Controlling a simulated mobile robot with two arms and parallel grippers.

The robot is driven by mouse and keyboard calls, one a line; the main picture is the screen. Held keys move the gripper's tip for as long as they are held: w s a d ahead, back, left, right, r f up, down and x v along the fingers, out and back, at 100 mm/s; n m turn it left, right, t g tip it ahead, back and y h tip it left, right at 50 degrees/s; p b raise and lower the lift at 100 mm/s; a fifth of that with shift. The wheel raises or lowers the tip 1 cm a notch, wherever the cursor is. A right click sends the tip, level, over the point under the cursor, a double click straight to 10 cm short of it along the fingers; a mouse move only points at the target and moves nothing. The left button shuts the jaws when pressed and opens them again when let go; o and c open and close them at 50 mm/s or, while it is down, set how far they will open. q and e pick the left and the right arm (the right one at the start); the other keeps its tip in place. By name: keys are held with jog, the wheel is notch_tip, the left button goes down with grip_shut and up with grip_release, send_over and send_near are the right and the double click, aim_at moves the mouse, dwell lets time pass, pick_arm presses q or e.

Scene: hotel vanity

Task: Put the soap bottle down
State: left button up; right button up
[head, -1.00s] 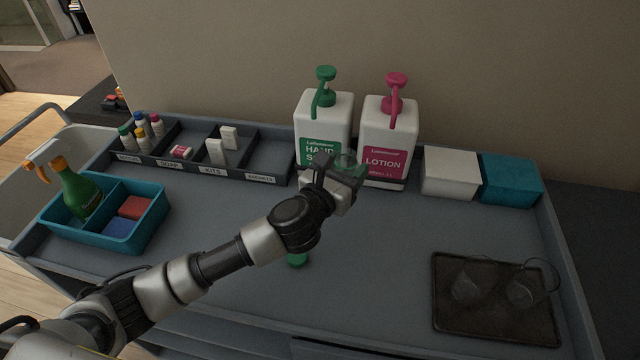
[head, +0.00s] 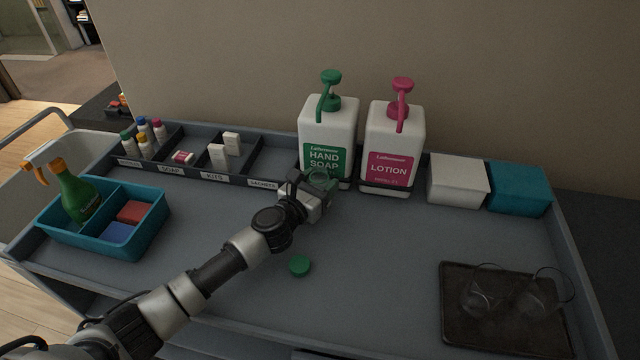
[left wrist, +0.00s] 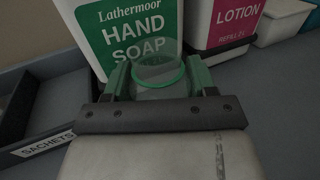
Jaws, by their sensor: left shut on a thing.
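A small clear soap bottle with a green ring at its open mouth (left wrist: 160,75) is between the fingers of my left gripper (left wrist: 160,84) in the left wrist view. In the head view my left gripper (head: 318,184) is in front of the large white hand soap dispenser (head: 327,125), with little of the small bottle visible (head: 322,175). The bottle looks about upright; its base is hidden, so I cannot tell whether it touches the cart top. A round green cap (head: 300,266) lies on the cart top. My right gripper is not in view.
A pink-labelled lotion dispenser (head: 392,145), a white box (head: 457,181) and a teal box (head: 518,189) stand to the right. A divided tray (head: 262,165) and a teal caddy (head: 150,232) are left. A dark tray with glasses (head: 475,325) is front right.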

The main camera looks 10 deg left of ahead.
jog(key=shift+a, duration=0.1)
pick_arm(q)
jog(key=shift+f, duration=0.15)
jog(key=o, duration=0.9)
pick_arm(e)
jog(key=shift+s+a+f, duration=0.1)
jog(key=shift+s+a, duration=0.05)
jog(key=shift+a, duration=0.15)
pick_arm(q)
jog(key=shift+r, duration=0.2)
jog(key=v, duration=1.1)
jog(key=shift+f+b, duration=0.15)
jog(key=shift+b, duration=0.25)
jog(key=shift+s+a, duration=0.2)
jog(key=shift+s, duration=0.3)
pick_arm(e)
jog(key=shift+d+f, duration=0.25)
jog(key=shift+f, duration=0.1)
